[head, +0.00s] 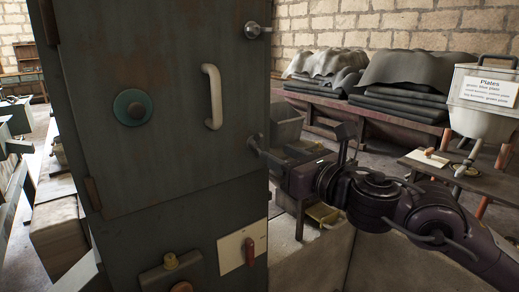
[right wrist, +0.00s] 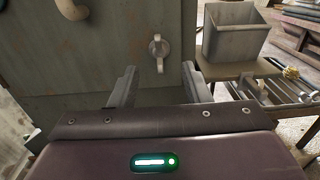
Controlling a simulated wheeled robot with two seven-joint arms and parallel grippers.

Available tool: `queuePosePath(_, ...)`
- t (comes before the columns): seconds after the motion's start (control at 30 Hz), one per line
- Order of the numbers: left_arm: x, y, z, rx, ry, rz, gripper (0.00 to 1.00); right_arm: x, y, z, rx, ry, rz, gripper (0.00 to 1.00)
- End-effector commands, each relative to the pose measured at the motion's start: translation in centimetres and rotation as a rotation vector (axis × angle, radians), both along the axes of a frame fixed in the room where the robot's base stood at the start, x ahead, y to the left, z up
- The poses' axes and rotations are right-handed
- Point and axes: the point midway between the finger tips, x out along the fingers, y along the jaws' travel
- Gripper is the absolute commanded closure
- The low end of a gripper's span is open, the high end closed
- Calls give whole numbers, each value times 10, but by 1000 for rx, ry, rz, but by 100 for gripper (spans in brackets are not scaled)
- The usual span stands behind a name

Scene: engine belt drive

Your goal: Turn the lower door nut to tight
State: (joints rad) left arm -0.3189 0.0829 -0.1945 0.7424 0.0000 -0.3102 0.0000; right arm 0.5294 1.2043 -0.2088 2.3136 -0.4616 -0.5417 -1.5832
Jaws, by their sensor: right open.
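The lower door nut (head: 252,142) is a small metal wing nut at the right edge of the dark cabinet door (head: 165,60). In the right wrist view the lower nut (right wrist: 159,47) stands with its wings roughly upright, beyond the fingertips and centred between them. My right gripper (head: 268,157) reaches in from the right, close to the lower nut. In the right wrist view the right gripper (right wrist: 158,72) is open with nothing between its fingers. The upper door nut (head: 254,30) sits near the door's top right. My left gripper is not in view.
The door has a pale handle (head: 213,97) and a round teal part (head: 132,107). A panel with a red switch (head: 249,251) sits below. A grey open bin (right wrist: 235,38) stands right of the cabinet. Covered stacks and a white labelled tank (head: 482,100) are farther right.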

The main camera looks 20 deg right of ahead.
Motion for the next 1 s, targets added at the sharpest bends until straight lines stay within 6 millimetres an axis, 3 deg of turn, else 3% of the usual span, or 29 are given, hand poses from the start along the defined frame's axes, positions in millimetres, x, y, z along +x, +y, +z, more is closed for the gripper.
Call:
queuePosePath(0.2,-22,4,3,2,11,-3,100,29,12,4,9,1,3,57)
queuePosePath(0.4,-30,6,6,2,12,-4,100,53,20,2,7,1,3,57)
queuePosePath(0.8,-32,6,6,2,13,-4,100,62,23,0,2,2,3,57)
queuePosePath(1.0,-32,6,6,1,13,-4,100,62,23,0,3,2,3,80)
